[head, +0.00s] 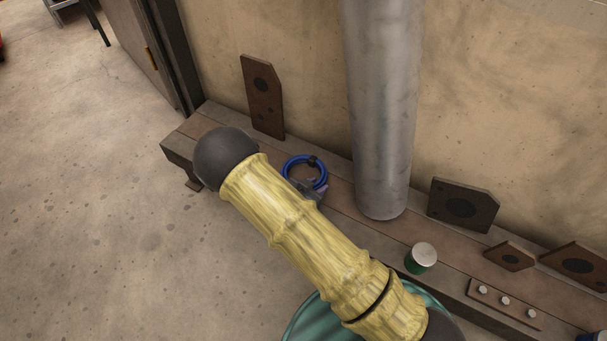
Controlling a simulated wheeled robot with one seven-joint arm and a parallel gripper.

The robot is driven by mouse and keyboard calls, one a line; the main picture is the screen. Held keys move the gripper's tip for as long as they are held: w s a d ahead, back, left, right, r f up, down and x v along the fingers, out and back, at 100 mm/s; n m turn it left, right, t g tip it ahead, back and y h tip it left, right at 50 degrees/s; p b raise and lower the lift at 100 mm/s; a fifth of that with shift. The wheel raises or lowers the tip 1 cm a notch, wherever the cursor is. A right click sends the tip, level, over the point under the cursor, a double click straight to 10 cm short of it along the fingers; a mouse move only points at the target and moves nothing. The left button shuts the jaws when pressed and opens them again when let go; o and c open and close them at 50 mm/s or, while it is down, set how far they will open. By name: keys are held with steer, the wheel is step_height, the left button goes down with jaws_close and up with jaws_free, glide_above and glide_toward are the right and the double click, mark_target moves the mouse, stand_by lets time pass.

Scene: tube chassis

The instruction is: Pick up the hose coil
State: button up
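The hose coil (287,167) is a blue ring with a dark band on its upper right side. It lies on the long wooden bench near the wall, in the middle of the head view. My gripper (311,189) shows only as a small grey part at the coil's lower edge. The yellow link of my arm hides most of it. It overlaps the near side of the coil in the picture; I cannot tell whether it touches the coil or whether its fingers are open or shut.
The bench (335,197) runs along the wall. A grey metal pipe (382,110) stands right of the coil. A dark brown plate (262,97) leans behind it. A green can (421,258) and more plates (463,205) are farther right. The floor at left is clear.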

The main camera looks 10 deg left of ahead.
jaws_close()
steer(key=shift+r, duration=0.1)
step_height(320, 180, up, 10)
steer(key=p, duration=0.6)
steer(key=shift+p, duration=0.35)
stand_by(1.3)
